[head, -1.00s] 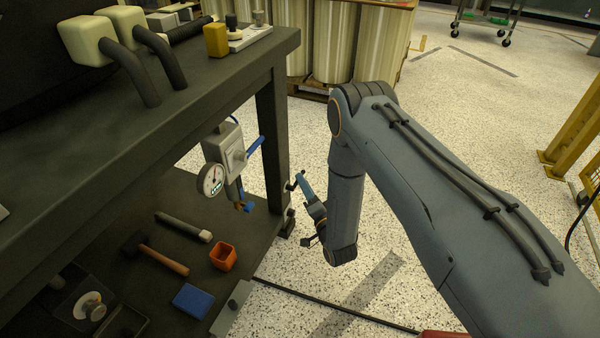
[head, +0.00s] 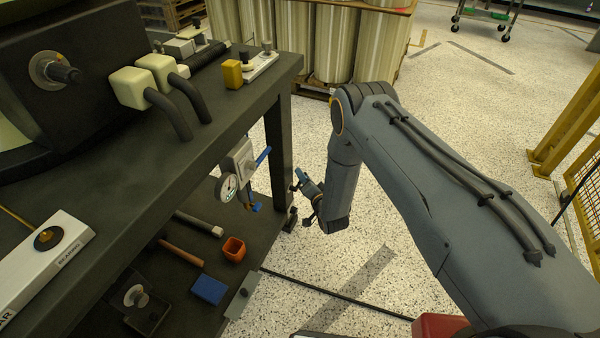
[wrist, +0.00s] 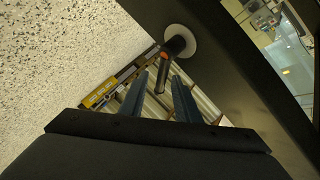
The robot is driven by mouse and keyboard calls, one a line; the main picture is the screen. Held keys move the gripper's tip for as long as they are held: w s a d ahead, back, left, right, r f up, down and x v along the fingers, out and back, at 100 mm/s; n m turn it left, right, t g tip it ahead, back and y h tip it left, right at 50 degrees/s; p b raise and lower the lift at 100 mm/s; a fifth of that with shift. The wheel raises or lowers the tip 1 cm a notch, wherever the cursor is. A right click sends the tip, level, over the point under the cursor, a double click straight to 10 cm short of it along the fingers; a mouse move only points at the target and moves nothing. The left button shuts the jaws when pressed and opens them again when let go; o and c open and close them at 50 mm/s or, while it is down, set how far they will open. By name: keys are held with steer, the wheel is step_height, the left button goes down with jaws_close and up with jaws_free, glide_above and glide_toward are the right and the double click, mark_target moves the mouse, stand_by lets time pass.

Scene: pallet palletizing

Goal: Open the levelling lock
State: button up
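In the wrist view a dark lever with an orange band (wrist: 164,62) sticks out from a black hub on a pale round plate (wrist: 187,34), fixed to a dark bench part. It may be the levelling lock; no label shows. My gripper (wrist: 160,79) is open, with two blue-grey fingers apart. The lever's end appears between the fingers in the picture; I cannot tell its depth or whether it touches. In the head view my gripper (head: 307,187) is small beside the bench leg (head: 279,140), and the lever cannot be made out there.
A box with a dial gauge (head: 228,187) and blue handle (head: 262,156) hangs under the benchtop (head: 120,180). Speckled floor right of the bench is open; a yellow barrier (head: 565,130) stands farther right.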

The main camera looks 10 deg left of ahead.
steer(key=shift+b+x, duration=0.5)
steer(key=shift+x, duration=1.65)
steer(key=shift+c, duration=0.4)
jaws_close()
